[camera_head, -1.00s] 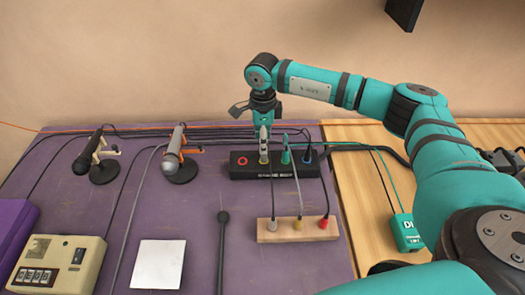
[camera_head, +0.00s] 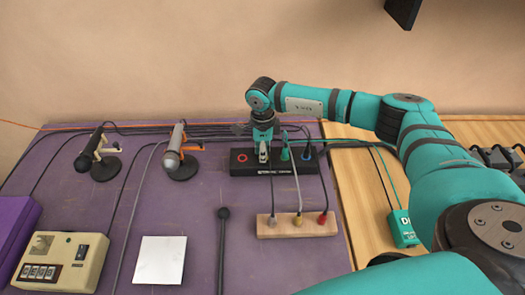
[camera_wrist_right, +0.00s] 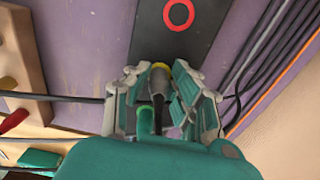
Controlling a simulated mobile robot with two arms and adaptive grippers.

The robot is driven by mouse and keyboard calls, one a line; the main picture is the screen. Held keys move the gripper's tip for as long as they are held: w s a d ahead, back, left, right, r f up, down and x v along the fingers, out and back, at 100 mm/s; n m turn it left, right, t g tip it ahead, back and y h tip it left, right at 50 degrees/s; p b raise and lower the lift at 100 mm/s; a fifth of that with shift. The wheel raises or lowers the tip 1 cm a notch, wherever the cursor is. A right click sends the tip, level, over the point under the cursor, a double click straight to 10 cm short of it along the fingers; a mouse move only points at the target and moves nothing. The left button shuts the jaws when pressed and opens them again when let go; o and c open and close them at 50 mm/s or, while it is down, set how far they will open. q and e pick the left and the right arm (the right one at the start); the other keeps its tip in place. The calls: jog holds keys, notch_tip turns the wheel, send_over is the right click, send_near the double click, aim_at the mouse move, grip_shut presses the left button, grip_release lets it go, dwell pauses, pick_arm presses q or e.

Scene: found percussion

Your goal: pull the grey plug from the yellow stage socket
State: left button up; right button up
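The grey plug (camera_head: 262,155) stands upright in the yellow stage socket on the black socket box (camera_head: 240,168). My right gripper (camera_head: 262,140) is over this plug and covers its upper part. In the right wrist view the yellow socket ring (camera_wrist_right: 160,66) shows between the fingertips of my right gripper (camera_wrist_right: 158,88). The fingers lie on both sides of the plug; whether they press on it is hidden. A green plug (camera_head: 285,150) stands close to the right of the grey one, and a blue socket (camera_head: 306,155) is beyond it. My left gripper is not in view.
A wooden block (camera_head: 268,229) with several coloured plugs lies in front of the box, with cables running to it. Two microphones (camera_head: 172,160) (camera_head: 84,160) stand to the left. A white square (camera_head: 160,260) and a beige device (camera_head: 60,262) lie nearer. A green box (camera_head: 403,228) is at right.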

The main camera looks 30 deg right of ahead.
grip_shut()
jog(key=shift+r, duration=0.2)
jog(key=shift+r+p, duration=0.65)
jog(key=shift+r, duration=0.3)
jog(key=shift+r+p, duration=0.8)
jog(key=shift+r, duration=0.7)
